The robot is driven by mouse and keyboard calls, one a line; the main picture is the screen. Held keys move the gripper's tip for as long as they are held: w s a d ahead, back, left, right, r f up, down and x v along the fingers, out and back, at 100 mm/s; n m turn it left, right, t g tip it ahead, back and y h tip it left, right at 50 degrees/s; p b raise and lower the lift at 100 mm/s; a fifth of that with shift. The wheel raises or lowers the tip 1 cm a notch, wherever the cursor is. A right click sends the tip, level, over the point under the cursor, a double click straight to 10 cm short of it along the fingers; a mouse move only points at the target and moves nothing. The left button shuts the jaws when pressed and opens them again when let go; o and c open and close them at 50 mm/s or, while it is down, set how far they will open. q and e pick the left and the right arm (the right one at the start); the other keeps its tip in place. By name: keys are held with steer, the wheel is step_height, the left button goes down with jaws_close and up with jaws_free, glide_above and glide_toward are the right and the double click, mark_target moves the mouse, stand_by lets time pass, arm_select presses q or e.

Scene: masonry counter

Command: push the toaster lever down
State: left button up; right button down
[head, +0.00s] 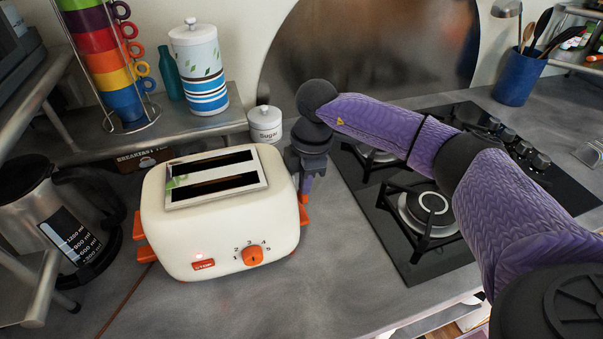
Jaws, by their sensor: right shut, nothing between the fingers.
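A cream toaster (222,220) with two dark slots stands upright on the counter, left of centre. Orange parts stick out low on its left side (140,222), and another orange part (303,212) shows at its right side. I cannot tell for sure which is the lever. Its front has an orange dial (252,255) and a red button (203,264). My right gripper (306,186) points down close beside the toaster's right side, shut and empty, just above that orange part. I cannot tell whether they touch. My left gripper is out of view.
A black gas hob (385,215) lies to the right. A kettle (60,215) stands close on the left. Behind are a sugar jar (265,124), a striped canister (200,70) and stacked cups (105,60). The counter in front of the toaster is clear.

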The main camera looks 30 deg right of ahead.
steer(key=d, duration=0.1)
steer(key=d+p, duration=0.1)
steer(key=d+r+p, duration=0.1)
steer(key=shift+s, duration=0.35)
step_height(320, 180, up, 10)
steer(key=p, duration=0.1)
steer(key=shift+d+p, duration=0.4)
steer(key=shift+d, duration=0.05)
steer(key=shift+s+f, duration=0.15)
